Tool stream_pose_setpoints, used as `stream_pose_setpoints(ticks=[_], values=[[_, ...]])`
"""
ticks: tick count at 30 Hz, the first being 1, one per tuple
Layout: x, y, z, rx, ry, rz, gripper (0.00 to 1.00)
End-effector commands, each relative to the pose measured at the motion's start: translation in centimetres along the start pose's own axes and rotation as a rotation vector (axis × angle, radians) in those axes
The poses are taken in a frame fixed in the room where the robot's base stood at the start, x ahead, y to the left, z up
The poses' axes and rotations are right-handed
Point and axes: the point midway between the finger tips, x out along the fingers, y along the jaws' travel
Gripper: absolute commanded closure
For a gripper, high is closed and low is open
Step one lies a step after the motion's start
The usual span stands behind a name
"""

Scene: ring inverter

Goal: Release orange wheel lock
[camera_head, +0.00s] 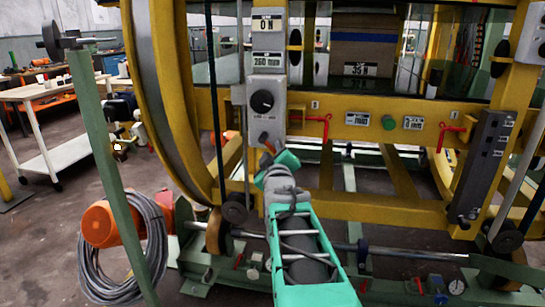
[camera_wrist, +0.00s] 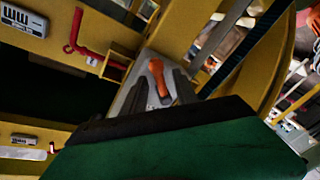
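A small orange lever (camera_head: 264,138), the orange wheel lock by its colour, sits on the lower part of a grey control box (camera_head: 279,108) with a black knob. In the wrist view the orange lever (camera_wrist: 158,80) stands between the two grey fingers of my gripper (camera_wrist: 161,83). Gaps show between the lever and the fingers, so the gripper looks open. In the head view my gripper (camera_head: 273,162) is just below the box, close to the lever. My own wrist hides part of the fingers there.
A yellow ring frame (camera_head: 160,110) curves at the left, and a yellow crossbeam (camera_head: 455,113) runs to the right. Red handles (camera_head: 318,122) stick out of the beam close to the box. A green post (camera_head: 105,165) with coiled hose (camera_head: 150,245) stands at the left.

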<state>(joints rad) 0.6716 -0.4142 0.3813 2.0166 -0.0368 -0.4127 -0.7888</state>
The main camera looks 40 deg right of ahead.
Motion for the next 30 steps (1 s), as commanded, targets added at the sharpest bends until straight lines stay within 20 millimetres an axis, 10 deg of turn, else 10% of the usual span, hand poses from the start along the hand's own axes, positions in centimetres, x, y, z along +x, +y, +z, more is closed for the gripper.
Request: stream_pose_setpoints(ticks=[9, 22, 30], values=[[0.71, 0.00, -0.03, 0.000, 0.000, 0.000, 0.65], [0.69, -0.01, -0.02, 0.000, 0.000, 0.000, 1.00], [0.68, -0.02, -0.02, 0.000, 0.000, 0.000, 1.00]])
